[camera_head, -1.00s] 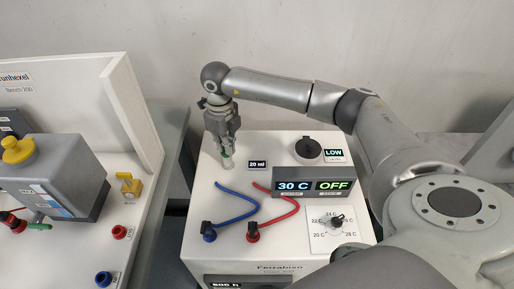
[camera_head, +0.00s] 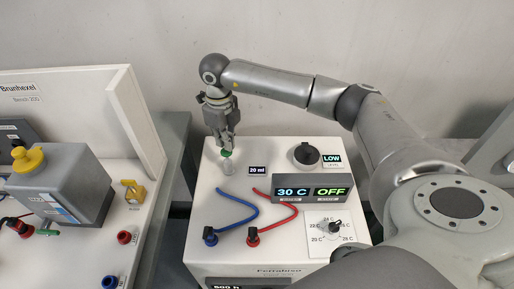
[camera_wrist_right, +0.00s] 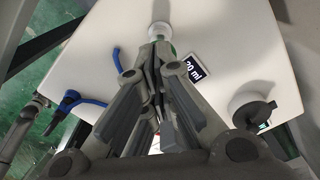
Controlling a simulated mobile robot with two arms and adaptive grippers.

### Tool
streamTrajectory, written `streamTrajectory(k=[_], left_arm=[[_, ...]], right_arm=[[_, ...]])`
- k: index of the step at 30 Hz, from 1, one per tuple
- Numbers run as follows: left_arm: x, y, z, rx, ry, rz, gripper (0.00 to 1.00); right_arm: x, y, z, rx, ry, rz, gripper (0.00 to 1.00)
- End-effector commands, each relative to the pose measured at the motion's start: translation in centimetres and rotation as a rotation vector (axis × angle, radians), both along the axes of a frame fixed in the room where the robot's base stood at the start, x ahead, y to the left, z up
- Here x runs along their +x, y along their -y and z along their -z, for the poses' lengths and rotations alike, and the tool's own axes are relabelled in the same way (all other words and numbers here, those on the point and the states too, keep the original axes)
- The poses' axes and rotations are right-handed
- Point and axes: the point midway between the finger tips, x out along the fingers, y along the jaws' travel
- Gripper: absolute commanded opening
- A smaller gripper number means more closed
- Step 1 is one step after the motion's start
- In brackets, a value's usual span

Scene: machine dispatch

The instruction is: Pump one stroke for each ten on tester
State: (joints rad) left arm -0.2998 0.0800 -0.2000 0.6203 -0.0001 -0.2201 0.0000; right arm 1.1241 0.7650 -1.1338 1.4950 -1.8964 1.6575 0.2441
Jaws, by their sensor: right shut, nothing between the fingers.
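The pump is a small whitish cylinder (camera_head: 227,167) with a green top (camera_head: 226,153), upright on the white machine's top (camera_head: 205,185) beside the "20 ml" label (camera_head: 258,170). My right gripper (camera_head: 224,148) is shut and points down at the pump's green top. In the wrist view its closed fingers (camera_wrist_right: 160,50) are close to the pump (camera_wrist_right: 160,32); whether they touch it I cannot tell. The machine's display (camera_head: 314,191) reads "30 C" and "OFF", and a small screen (camera_head: 332,158) reads "LOW". I cannot tell which thing is the tester. My left gripper is not in view.
A blue hose (camera_head: 236,212) and a red hose (camera_head: 277,214) lie on the machine top. A black cap (camera_head: 306,154) and a dial (camera_head: 335,226) are to the right. The left bench (camera_head: 75,260) carries a grey box (camera_head: 62,188) with a yellow cap, beside a white panel (camera_head: 135,110).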

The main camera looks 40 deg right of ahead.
Motion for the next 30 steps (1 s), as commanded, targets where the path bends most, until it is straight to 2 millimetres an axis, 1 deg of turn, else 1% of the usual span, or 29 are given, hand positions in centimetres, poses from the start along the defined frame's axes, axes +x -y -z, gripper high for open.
streamTrajectory(k=[17, 30], left_arm=[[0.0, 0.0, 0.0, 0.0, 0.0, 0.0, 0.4], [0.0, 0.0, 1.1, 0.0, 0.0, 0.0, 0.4]], right_arm=[[0.0, 0.0, 0.0, 0.0, 0.0, 0.001, 0.0], [0.0, 0.0, 1.4, 0.0, -0.001, 0.0, 0.0]])
